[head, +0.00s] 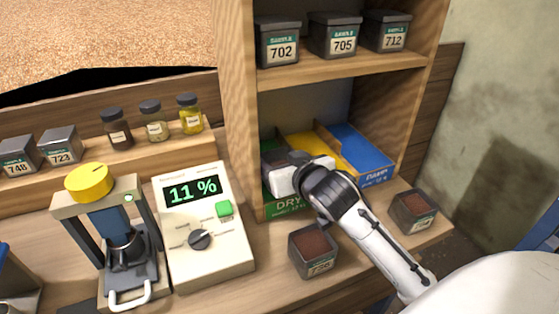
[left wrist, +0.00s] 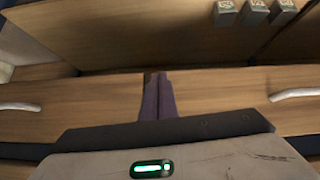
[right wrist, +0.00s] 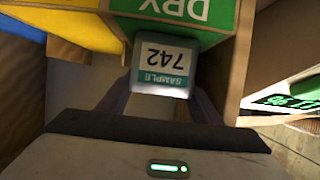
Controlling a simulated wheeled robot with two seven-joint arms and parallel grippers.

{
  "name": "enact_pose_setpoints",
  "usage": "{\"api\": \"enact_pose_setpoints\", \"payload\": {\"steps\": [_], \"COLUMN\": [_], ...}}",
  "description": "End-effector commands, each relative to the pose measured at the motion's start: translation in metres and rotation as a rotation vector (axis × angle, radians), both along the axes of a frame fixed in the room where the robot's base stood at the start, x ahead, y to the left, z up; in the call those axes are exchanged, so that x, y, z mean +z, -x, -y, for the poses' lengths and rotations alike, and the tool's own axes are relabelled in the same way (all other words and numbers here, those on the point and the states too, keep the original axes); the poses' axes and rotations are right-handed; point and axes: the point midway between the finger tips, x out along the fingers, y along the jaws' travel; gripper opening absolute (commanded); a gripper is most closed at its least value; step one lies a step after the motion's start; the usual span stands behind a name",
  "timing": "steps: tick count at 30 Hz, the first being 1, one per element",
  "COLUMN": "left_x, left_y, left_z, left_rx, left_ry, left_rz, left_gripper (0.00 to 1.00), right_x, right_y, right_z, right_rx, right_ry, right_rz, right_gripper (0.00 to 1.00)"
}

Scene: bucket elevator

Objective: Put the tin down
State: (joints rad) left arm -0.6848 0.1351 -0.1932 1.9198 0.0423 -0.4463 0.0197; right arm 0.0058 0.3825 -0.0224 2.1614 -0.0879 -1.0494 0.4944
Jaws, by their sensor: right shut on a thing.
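My right gripper (head: 280,172) is shut on a grey sample tin labelled 742 (right wrist: 162,68). In the right wrist view the tin's label reads upside down, and the tin sits between the fingers at the green DRY bin (right wrist: 185,38). In the head view the gripper is at the green DRY bin (head: 285,205), and the hand covers most of the tin. Whether the tin touches the bin floor is hidden. My left gripper (left wrist: 158,95) shows only in the left wrist view, with its fingers together and nothing between them, in front of wooden drawers.
A yellow bin (head: 318,146) and a blue DAMP bin (head: 362,150) stand right of the green one. Open tins with brown contents, one (head: 313,250) and another (head: 414,211), stand in front. A meter reading 11 % (head: 205,235) is left. Tins line the upper shelf (head: 340,66).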

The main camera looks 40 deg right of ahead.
Motion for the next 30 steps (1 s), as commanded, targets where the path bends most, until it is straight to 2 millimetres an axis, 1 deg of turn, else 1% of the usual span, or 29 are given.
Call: {"api": "enact_pose_setpoints", "payload": {"steps": [2,3,11,14,16,20,28,30], "left_x": [0.0,0.0,0.0,0.001,0.001,0.003,0.005,0.021], "left_y": [0.0,0.0,0.0,0.0,0.0,0.0,0.0,0.002], "left_z": [0.001,0.001,0.001,0.002,0.002,0.002,0.001,0.0], "left_rx": [-0.001,-0.001,-0.001,-0.001,-0.001,-0.001,0.001,0.003], "left_ry": [0.001,0.002,0.003,0.003,0.003,0.004,0.004,0.002], "left_rz": [0.001,0.001,0.0,0.001,0.001,0.001,0.002,-0.004], "left_gripper": [0.0,0.0,0.0,0.0,0.0,0.0,0.0,0.0], "right_x": [-0.002,-0.002,-0.002,0.001,0.002,0.011,0.037,0.044], "right_y": [0.0,0.0,0.0,0.0,0.005,0.025,0.084,0.09], "right_z": [0.0,0.0,0.0,0.0,-0.001,-0.006,-0.02,-0.021], "right_rx": [0.0,-0.001,0.0,0.0,0.001,0.001,0.001,-0.002], "right_ry": [0.0,0.0,0.0,0.0,-0.001,-0.001,-0.003,-0.003], "right_rz": [0.0,-0.001,-0.001,0.001,-0.001,0.0,0.001,-0.007], "right_gripper": [0.33,0.66,0.67,0.67,0.67,0.67,0.67,0.67]}}
